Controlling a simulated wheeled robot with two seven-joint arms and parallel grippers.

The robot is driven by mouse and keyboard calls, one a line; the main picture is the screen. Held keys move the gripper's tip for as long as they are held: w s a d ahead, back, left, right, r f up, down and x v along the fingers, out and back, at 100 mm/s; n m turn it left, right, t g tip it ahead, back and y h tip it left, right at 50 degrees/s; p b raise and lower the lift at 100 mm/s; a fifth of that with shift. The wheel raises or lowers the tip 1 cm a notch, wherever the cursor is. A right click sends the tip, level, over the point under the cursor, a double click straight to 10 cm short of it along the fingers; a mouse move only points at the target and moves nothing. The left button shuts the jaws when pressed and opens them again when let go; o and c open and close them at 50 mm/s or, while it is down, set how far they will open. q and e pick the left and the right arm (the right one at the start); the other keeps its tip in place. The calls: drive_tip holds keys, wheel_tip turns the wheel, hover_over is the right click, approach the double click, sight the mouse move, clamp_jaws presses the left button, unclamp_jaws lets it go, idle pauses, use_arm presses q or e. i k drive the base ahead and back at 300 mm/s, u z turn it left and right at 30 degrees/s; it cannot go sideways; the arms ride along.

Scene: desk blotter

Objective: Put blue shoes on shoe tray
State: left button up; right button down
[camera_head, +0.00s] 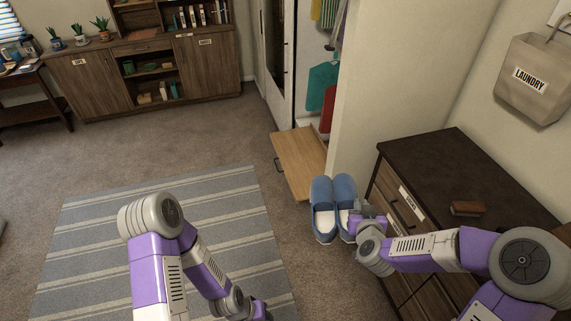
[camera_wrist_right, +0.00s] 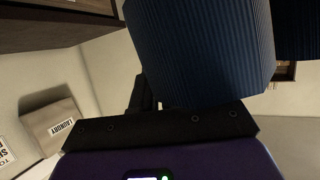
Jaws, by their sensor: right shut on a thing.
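A pair of blue shoes with pale insoles sits side by side in the head view: the left shoe (camera_head: 322,208) and the right shoe (camera_head: 345,190). My right gripper (camera_head: 351,219) is shut on the right blue shoe near its lower end. In the right wrist view, ribbed blue fabric (camera_wrist_right: 200,45) fills the space before the gripper, and more blue shows at the right edge. I cannot tell whether the shoes touch anything below. My left arm is at the bottom of the head view, its fingertips outside the frame. I cannot make out a shoe tray.
A pulled-out wooden drawer or board (camera_head: 296,160) lies just beyond the shoes, beside the wall end (camera_head: 375,90). A dark-topped dresser (camera_head: 440,165) with a brown object (camera_head: 466,208) stands right. A striped rug (camera_head: 110,215) covers open floor left.

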sight(306, 162)
drive_tip(key=u, duration=0.7)
drive_tip(key=i, duration=1.05)
drive_tip(key=u, duration=0.65)
drive_tip(key=i, duration=1.55)
drive_tip(key=z, duration=1.3)
drive_tip(key=i, duration=0.75)
drive_tip(key=z, duration=0.8)
drive_tip(key=i, duration=0.5)
drive_tip(key=u, duration=0.1)
